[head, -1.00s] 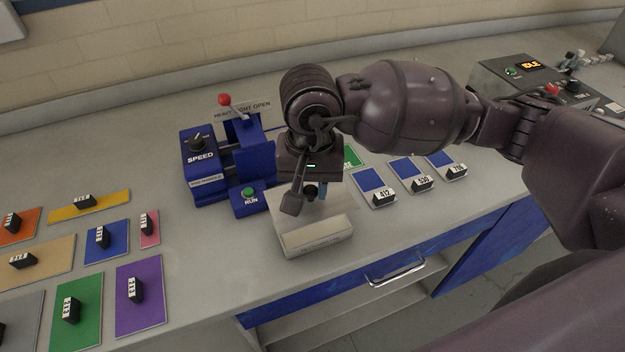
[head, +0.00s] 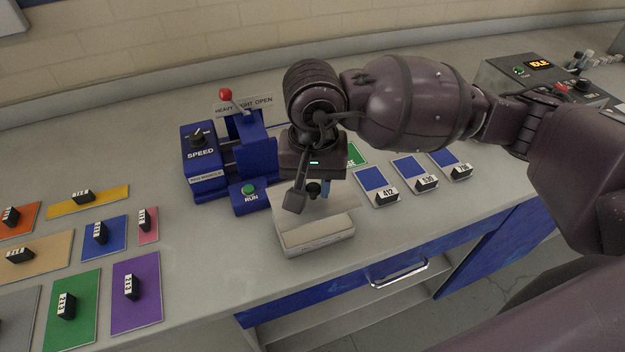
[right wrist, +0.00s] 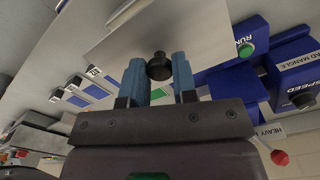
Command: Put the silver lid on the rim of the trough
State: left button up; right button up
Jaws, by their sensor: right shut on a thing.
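The silver lid (head: 342,204) is a flat plate with a black knob. My right gripper (head: 313,190) is shut on this knob. In the right wrist view the blue finger pads of the gripper (right wrist: 159,72) sit on both sides of the knob, and the lid (right wrist: 205,30) spreads behind it. The pale trough (head: 318,243) stands on the bench under the lid, its front part showing. The lid hides the back of the trough. I cannot tell whether the lid touches the rim. My left gripper is not in view.
A blue pad mangle (head: 205,165) with a red-tipped lever and green RUN button (head: 249,189) stands just left of the trough. Coloured cards with black tags lie to the left, blue cards (head: 410,172) to the right. A control box (head: 530,75) is at far right.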

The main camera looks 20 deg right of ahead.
notch_tip(320, 180, down, 3)
jog(key=shift+r+b, duration=0.15)
jog(key=shift+b, duration=0.7)
jog(key=shift+f+b, duration=1.3)
jog(key=shift+f, duration=0.5)
jog(key=o, duration=0.9)
jog(key=shift+o, duration=0.7)
notch_tip(320, 180, up, 11)
jog(key=shift+f+p, duration=0.1)
jog(key=shift+p, duration=0.35)
